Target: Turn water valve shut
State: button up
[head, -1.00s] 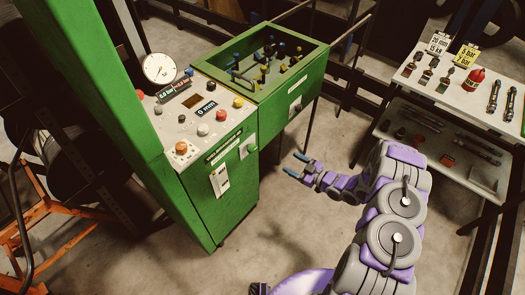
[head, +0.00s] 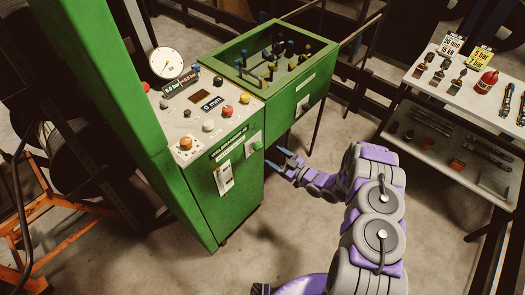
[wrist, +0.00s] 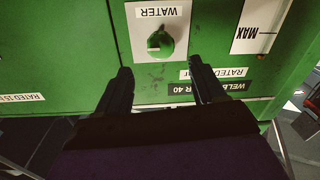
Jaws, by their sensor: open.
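The water valve is a small green knob (wrist: 160,42) on a white plate marked WATER (wrist: 173,12), upside down in the wrist view. Its plate also shows in the head view (head: 251,142), on the side of the green cabinet (head: 236,205). My gripper (head: 277,162) is just right of and below this plate in the head view. In the wrist view my gripper (wrist: 163,78) is open and empty. Its two dark fingers are spread to either side below the knob, and neither appears to touch it.
A white MAX plate (wrist: 258,24) is beside the valve. The cabinet top carries buttons, a gauge (head: 167,62) and a display. A green bin (head: 287,102) holding several fittings adjoins it. A tool table (head: 458,95) stands at right. Floor between is clear.

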aim_at(260, 148)
jog(key=b+x, duration=0.1)
jog(key=x, duration=0.6)
jog(key=shift+a+f, duration=0.1)
jog(key=c, duration=1.1)
